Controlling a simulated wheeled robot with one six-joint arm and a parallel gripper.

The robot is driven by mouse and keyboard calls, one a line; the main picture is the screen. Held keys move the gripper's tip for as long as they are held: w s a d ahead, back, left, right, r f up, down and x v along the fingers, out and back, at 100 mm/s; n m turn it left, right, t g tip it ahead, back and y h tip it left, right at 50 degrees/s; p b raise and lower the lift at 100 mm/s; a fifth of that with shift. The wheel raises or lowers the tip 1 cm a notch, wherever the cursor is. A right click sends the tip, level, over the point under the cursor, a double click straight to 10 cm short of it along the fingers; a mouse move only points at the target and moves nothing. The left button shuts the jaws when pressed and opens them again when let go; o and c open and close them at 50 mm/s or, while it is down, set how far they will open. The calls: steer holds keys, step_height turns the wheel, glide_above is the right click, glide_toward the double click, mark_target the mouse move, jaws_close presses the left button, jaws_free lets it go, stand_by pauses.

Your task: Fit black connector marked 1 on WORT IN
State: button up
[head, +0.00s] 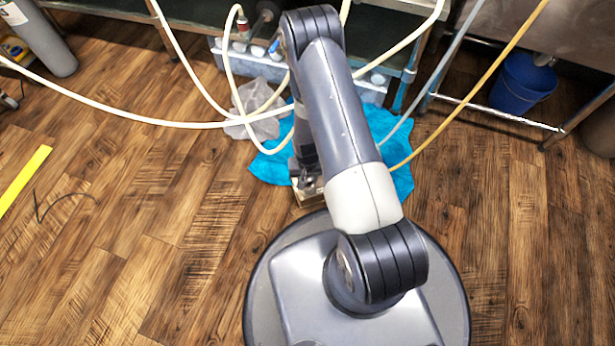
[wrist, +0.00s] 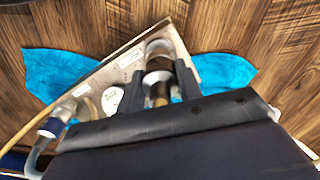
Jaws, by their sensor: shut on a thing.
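My gripper (wrist: 160,84) is shut on a dark connector (wrist: 158,64) with a pale metal band and a brass-coloured part below it. A grey curved piece shows at its far end. No mark 1 is readable. Behind it is a tilted pale board (wrist: 108,76) with small labels, a white round tag and fittings; I cannot read which is WORT IN. I cannot tell whether the connector touches a port. In the head view, my gripper (head: 305,180) is low over the board's edge (head: 309,197), and my arm hides most of both.
A blue cloth (head: 268,168) lies under the board. Pale hoses (head: 110,115) and a yellow hose (head: 465,103) cross the space. A clear bag (head: 262,105), a crate (head: 370,92) and a blue bucket (head: 522,85) stand behind.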

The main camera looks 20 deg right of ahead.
steer(key=shift+f+b, duration=0.8)
steer(key=shift+f, duration=0.15)
steer(key=o, duration=1.1)
steer(key=shift+o, duration=0.2)
step_height(320, 180, up, 11)
steer(key=p, duration=0.4)
steer(key=shift+f+p, duration=0.1)
steer(key=shift+p, duration=0.25)
steer(key=shift+f, duration=0.1)
step_height(320, 180, down, 11)
steer(key=b, duration=0.4)
steer(key=shift+b, duration=0.4)
steer(key=shift+r+p, duration=0.5)
steer(key=shift+r, duration=0.2)
steer(key=shift+f, duration=0.15)
